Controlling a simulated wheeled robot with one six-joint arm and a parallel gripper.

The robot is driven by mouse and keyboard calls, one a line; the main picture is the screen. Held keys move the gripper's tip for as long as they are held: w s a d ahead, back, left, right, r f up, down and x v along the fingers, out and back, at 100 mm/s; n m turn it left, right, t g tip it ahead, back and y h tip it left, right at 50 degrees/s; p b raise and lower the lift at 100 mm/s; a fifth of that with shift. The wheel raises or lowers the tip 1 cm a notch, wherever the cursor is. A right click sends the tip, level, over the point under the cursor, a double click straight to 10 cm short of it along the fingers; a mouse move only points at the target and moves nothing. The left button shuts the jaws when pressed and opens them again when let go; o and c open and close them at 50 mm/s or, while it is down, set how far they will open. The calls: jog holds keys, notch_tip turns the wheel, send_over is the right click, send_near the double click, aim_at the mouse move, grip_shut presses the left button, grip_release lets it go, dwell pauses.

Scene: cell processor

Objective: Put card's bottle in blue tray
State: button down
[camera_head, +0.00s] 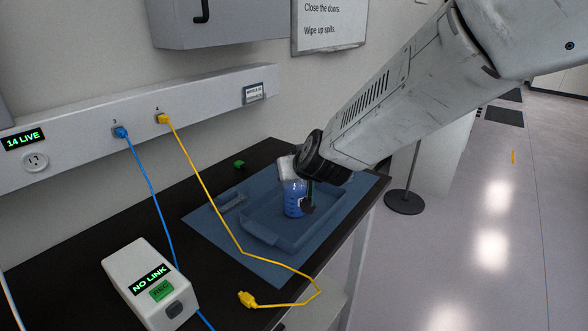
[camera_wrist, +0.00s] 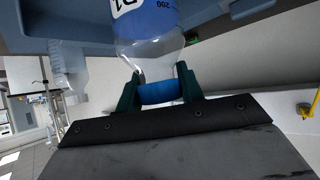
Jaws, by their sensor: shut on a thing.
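A clear bottle with blue liquid (camera_head: 295,196) stands upright within the outline of the blue tray (camera_head: 270,236); I cannot tell whether its base touches the tray floor. My gripper (camera_head: 307,205) is at the bottle, partly hidden by my wrist. In the wrist view, the green fingers of my gripper (camera_wrist: 160,91) are shut on the bottle's blue cap (camera_wrist: 160,93), and the bottle's body (camera_wrist: 148,28) shows dark marks and "200". The tray also shows in the wrist view (camera_wrist: 95,32). A small card (camera_head: 253,93) is on the wall rail; its lower text is too small to read.
Another clear bottle (camera_wrist: 68,68) shows at the left of the wrist view. A yellow cable (camera_head: 205,190) crosses the blue mat (camera_head: 210,222) and ends in a loose plug (camera_head: 247,299). A white "NO LINK" box (camera_head: 150,283) stands at the front left. A green block (camera_head: 239,163) lies behind the tray.

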jog(key=c, duration=0.9)
grip_release()
jog(key=shift+f, duration=0.1)
jog(key=shift+r, duration=0.2)
jog(key=v, duration=1.2)
jog(key=shift+f, duration=0.1)
